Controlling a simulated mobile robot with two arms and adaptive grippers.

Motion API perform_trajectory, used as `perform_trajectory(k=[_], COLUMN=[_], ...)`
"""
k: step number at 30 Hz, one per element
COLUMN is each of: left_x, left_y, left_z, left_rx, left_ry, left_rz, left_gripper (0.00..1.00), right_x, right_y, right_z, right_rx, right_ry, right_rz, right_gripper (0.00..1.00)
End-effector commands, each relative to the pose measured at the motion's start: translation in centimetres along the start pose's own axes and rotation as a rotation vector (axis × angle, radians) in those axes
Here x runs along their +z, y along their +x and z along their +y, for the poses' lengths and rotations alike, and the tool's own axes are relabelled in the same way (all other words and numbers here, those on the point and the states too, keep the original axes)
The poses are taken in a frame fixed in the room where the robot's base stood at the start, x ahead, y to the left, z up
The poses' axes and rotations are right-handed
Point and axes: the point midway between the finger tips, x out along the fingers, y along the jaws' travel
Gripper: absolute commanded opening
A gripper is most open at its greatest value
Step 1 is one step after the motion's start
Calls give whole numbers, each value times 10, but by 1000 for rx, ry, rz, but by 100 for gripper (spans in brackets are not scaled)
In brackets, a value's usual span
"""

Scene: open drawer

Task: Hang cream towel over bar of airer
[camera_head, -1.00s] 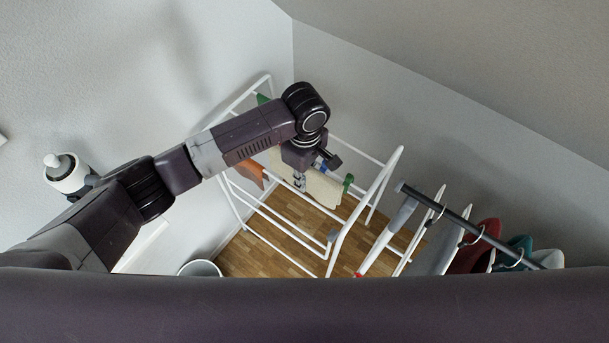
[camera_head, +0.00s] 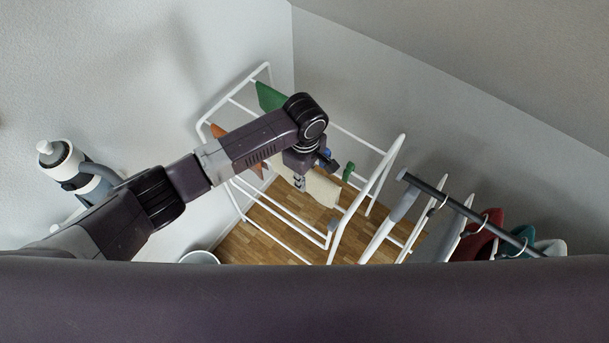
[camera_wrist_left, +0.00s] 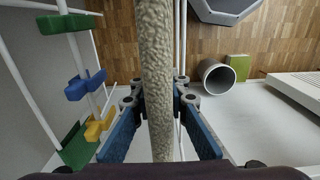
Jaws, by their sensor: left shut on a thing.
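My left gripper (camera_head: 300,183) is over the white airer (camera_head: 382,165) in the head view, pointing down. It is shut on the cream towel (camera_head: 322,188), which hangs among the airer's bars. In the left wrist view the towel (camera_wrist_left: 156,70) runs as a narrow upright strip between the blue finger pads of the gripper (camera_wrist_left: 158,120). White bars show just right of the strip. My arm hides part of the towel and airer, so I cannot tell whether the towel rests on a bar. My right gripper is not in view.
A green cloth (camera_head: 270,97) and an orange cloth (camera_head: 219,131) hang on the airer. Green (camera_wrist_left: 67,24), blue (camera_wrist_left: 85,85) and yellow (camera_wrist_left: 99,124) pegs line a bar. A grey bucket (camera_wrist_left: 216,77) stands nearby. A clothes rail (camera_head: 467,212) stands right of the airer.

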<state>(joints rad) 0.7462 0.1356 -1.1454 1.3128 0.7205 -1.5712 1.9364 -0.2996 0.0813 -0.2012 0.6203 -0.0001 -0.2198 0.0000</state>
Motion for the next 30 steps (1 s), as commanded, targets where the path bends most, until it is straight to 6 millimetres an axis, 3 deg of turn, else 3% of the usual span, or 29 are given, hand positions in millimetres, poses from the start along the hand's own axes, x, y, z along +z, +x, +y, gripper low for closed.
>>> perform_trajectory(k=[30], left_x=[1], left_y=[73], left_z=[1], left_rx=[1], left_ry=[0], left_rz=[-2], left_gripper=[0], right_x=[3], right_y=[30], right_z=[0], right_rx=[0], right_ry=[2], right_rz=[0], right_gripper=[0])
